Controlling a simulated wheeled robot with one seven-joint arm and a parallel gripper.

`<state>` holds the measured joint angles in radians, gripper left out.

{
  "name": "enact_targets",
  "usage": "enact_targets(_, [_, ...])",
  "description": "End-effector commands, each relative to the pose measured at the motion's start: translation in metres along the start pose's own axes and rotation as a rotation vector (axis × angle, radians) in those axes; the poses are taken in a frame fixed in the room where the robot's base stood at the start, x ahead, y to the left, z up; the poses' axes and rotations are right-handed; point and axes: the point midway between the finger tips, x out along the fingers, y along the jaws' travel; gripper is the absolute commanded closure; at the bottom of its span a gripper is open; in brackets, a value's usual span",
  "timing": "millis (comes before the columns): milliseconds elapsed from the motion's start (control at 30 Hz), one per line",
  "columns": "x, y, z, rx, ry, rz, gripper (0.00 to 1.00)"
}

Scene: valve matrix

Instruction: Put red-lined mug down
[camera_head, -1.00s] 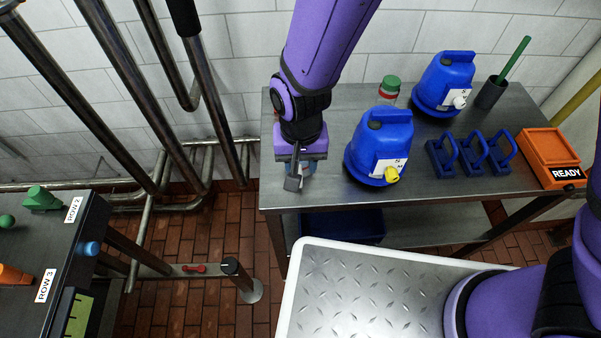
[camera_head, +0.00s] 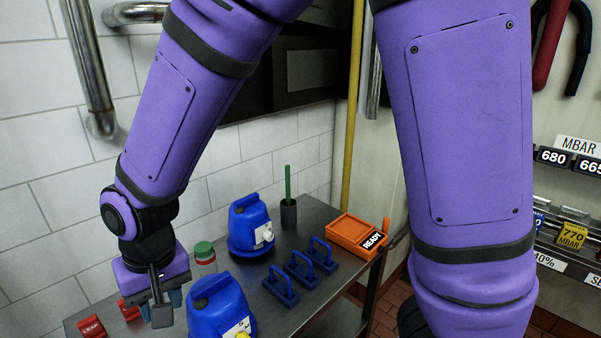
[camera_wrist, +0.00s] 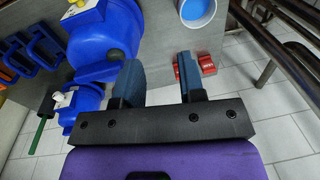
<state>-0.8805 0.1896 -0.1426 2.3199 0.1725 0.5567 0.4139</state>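I cannot make out a red-lined mug in either current view. My gripper (camera_head: 162,309) hangs over the left end of the steel table (camera_head: 285,315), beside the nearer blue jug (camera_head: 215,308). In the wrist view, its two blue-grey fingers (camera_wrist: 160,80) are apart, with nothing seen between them. A round white vessel with a light blue inside (camera_wrist: 197,9) is cut off at the top of the wrist view, beyond the fingertips. I cannot tell its full shape.
Red blocks, one marked LEAK (camera_head: 92,326), lie near my gripper. A jar with a green lid (camera_head: 204,253), a second blue jug (camera_head: 250,228), blue handled blocks (camera_head: 303,270), a dark cup with a green rod (camera_head: 288,212) and an orange READY box (camera_head: 358,234) occupy the table.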

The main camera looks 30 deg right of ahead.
Motion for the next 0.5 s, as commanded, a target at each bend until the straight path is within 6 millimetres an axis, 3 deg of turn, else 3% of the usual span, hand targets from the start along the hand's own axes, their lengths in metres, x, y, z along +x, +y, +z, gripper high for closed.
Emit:
enact_targets(33, [-0.021,0.017,-0.004,0.014,0.024,-0.017,0.64])
enact_targets(267, [-0.096,0.089,-0.001,0.046,0.116,-0.049,0.64])
enact_targets(500, [-0.160,0.160,0.031,0.080,0.230,-0.036,0.64])
